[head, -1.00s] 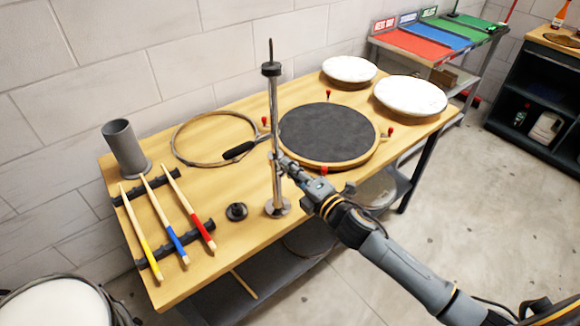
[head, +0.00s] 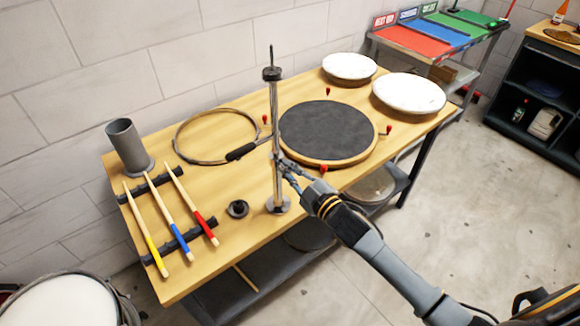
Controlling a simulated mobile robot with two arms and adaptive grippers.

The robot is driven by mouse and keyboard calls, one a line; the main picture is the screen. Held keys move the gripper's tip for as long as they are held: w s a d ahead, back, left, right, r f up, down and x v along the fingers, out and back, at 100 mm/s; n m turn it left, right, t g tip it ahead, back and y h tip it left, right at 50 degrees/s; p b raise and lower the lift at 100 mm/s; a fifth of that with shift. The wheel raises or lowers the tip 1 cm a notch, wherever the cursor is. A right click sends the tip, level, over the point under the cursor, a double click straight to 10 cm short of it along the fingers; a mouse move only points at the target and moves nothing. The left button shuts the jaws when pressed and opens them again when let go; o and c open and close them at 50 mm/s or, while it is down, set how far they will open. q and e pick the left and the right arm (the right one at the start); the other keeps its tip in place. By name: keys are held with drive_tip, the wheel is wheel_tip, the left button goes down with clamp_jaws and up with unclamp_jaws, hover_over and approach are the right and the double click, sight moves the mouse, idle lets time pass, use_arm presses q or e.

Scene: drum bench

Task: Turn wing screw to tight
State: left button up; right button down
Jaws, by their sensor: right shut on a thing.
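An upright metal stand (head: 275,120) with a round base stands near the front edge of the wooden bench (head: 207,270). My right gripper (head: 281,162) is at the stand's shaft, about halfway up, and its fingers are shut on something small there. The wing screw itself is hidden by the fingers or too small to make out. My left gripper is not in view.
A black practice pad (head: 325,133) with red pegs around it lies right of the stand. A metal hoop (head: 187,158), a black round part (head: 238,209), drumsticks on a rack (head: 174,245) and a grey cup (head: 127,143) are left. White drumheads (head: 409,94) lie at the back right.

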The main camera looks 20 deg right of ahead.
drive_tip(key=m+p, duration=0.1)
drive_tip(key=m, duration=0.2)
drive_tip(key=shift+m, duration=0.3)
drive_tip(key=shift+a+f+m+p, duration=0.15)
drive_tip(key=shift+m+p, duration=0.25)
drive_tip(key=shift+m, duration=1.3)
drive_tip(key=shift+s, duration=0.1)
drive_tip(key=c, duration=1.4)
unclamp_jaws()
drive_tip(key=v, duration=1.2)
